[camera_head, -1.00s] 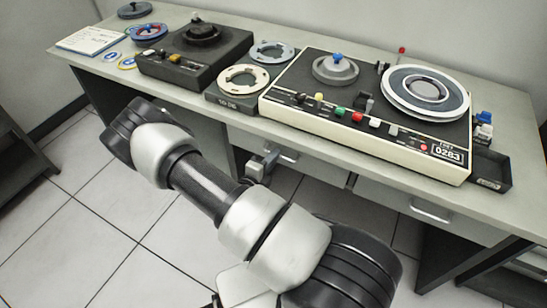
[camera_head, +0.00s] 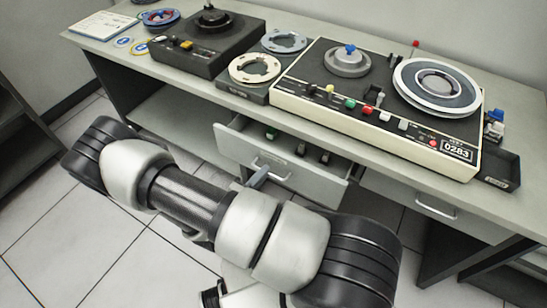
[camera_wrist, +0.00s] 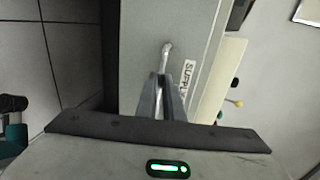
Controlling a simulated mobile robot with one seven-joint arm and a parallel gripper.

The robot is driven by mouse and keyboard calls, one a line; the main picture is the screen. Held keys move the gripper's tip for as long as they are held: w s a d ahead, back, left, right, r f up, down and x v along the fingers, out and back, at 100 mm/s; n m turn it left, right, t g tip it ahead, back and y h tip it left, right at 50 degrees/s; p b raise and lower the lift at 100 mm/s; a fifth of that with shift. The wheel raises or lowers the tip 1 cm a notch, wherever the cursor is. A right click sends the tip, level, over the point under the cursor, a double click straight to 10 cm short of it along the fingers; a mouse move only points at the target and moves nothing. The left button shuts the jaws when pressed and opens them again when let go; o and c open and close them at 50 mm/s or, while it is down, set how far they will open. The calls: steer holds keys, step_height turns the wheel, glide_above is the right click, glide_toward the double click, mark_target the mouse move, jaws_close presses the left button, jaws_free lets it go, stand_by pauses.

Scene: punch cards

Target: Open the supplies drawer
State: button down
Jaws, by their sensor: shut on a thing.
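The supplies drawer (camera_head: 318,186) is pulled out from under the desk in the head view, with several small items inside, one of them green. Its front (camera_wrist: 190,35) fills the middle of the wrist view and bears a label (camera_wrist: 188,78) that reads "SUPPLY". My gripper (camera_wrist: 162,84) is shut on the drawer's metal handle (camera_wrist: 166,52). In the head view my gripper (camera_head: 259,177) is at the handle, and my arm crosses in front of the drawer's lower left.
A second drawer (camera_head: 408,197) to the right is closed. The desk (camera_head: 215,93) above carries a large tape machine (camera_head: 375,108), a smaller dark machine (camera_head: 207,46) and loose reels (camera_head: 255,68). Tiled floor is open at the left.

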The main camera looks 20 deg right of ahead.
steer(key=f+v, duration=0.3)
steer(key=v, duration=1.1)
steer(key=shift+s+a+b, duration=0.3)
steer(key=shift+a+b, duration=0.1)
steer(key=shift+a, duration=0.05)
steer(key=c, duration=1.9)
jaws_free()
steer(key=shift+a, duration=0.1)
steer(key=v, duration=1.7)
steer(key=shift+s+a, duration=0.1)
steer(key=shift+s, duration=0.05)
